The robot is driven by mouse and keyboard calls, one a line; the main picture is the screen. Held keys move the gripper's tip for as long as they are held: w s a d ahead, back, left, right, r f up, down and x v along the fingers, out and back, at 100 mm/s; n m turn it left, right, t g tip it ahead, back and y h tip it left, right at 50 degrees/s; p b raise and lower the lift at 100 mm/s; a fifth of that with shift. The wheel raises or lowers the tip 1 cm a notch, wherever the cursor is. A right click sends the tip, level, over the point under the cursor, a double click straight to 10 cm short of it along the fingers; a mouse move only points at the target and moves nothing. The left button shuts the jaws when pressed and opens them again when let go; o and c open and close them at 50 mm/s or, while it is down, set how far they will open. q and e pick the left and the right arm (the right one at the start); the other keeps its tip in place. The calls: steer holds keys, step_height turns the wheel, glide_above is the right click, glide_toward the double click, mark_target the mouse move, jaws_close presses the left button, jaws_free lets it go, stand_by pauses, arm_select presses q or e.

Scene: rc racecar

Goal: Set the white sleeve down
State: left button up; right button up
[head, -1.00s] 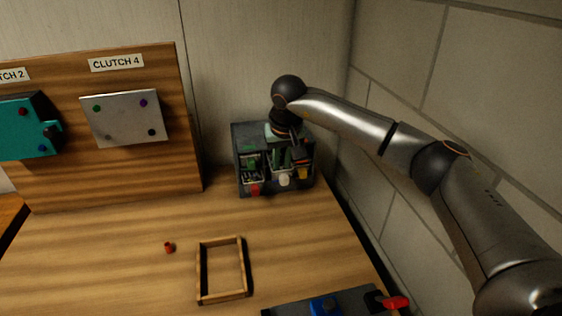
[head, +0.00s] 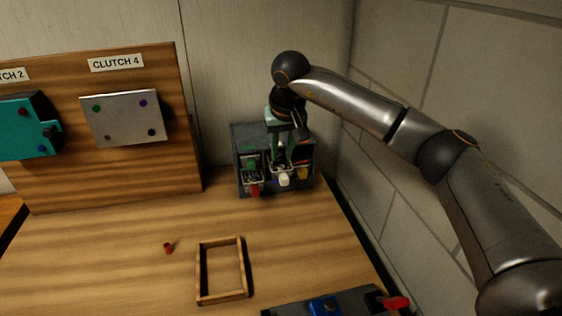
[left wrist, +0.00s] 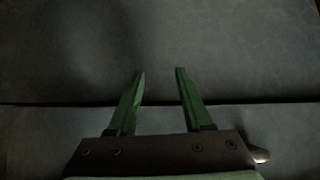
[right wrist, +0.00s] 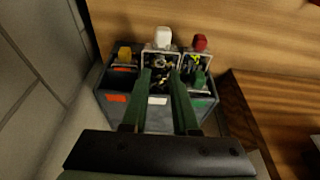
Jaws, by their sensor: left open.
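My right gripper (right wrist: 161,72) points down over the grey parts bin (head: 240,140) at the back right. In the right wrist view its green fingers stand apart, above the middle compartment with the white marker (right wrist: 162,38). The compartment's dark and yellowish contents (right wrist: 160,62) show between the fingertips. I cannot pick out a white sleeve there, and whether the fingers hold something small is unclear. In the head view a white piece (head: 284,180) shows at the bin's front. My left gripper (left wrist: 160,72) is open and empty over a dark grey surface.
A small red cylinder (head: 168,248) and an open wooden frame (head: 244,265) are on the table. A dark fixture with a blue part (head: 325,306) lies at the front edge. The Clutch 4 plate (head: 122,118) hangs on the wooden board. A block wall is close on the right.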

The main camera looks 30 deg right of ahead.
mark_target(284, 176)
steer(key=v, duration=0.7)
steer(key=shift+r, duration=0.2)
